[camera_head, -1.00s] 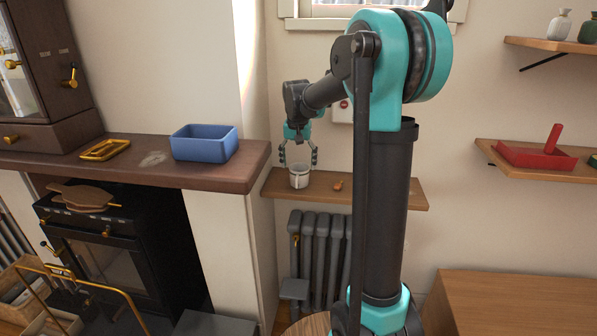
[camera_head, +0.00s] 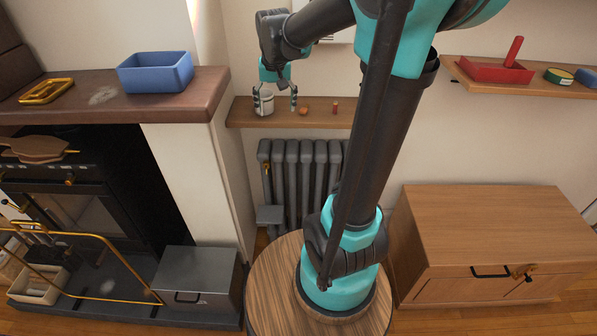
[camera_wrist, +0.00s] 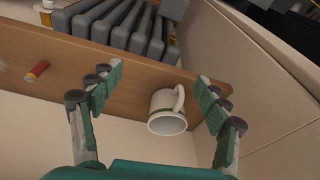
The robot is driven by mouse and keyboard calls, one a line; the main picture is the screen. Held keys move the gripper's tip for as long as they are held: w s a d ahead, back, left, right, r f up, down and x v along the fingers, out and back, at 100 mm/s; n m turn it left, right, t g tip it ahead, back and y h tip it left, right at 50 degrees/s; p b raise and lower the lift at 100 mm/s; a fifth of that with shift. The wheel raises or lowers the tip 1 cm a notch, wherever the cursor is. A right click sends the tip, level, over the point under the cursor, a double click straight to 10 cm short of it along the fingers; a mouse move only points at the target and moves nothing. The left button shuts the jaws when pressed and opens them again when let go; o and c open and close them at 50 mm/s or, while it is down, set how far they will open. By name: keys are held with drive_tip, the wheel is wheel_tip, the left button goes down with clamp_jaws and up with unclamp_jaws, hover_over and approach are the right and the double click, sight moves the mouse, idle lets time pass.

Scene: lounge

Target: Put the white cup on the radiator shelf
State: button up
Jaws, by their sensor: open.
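The white cup (camera_head: 266,106) stands upright on the wooden radiator shelf (camera_head: 245,115), near its left end.
On the shelf stand a small brown round object (camera_head: 303,111) and a red cylinder (camera_head: 335,107). The grey radiator (camera_head: 300,165) is below. A mantel (camera_head: 190,104) with a blue bin (camera_head: 155,73) juts out at left. A wooden cabinet (camera_head: 490,225) stands at right.

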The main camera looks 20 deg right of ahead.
drive_tip(key=s+d+f+n+t, duration=0.1)
drive_tip(key=s+d+f+n, duration=0.1)
drive_tip(key=s+f, duration=1.2)
drive_tip(key=s, duration=0.5)
drive_tip(key=shift+f+t, duration=0.3)
drive_tip(key=shift+t, duration=0.1)
drive_tip(key=shift+d, duration=0.15)
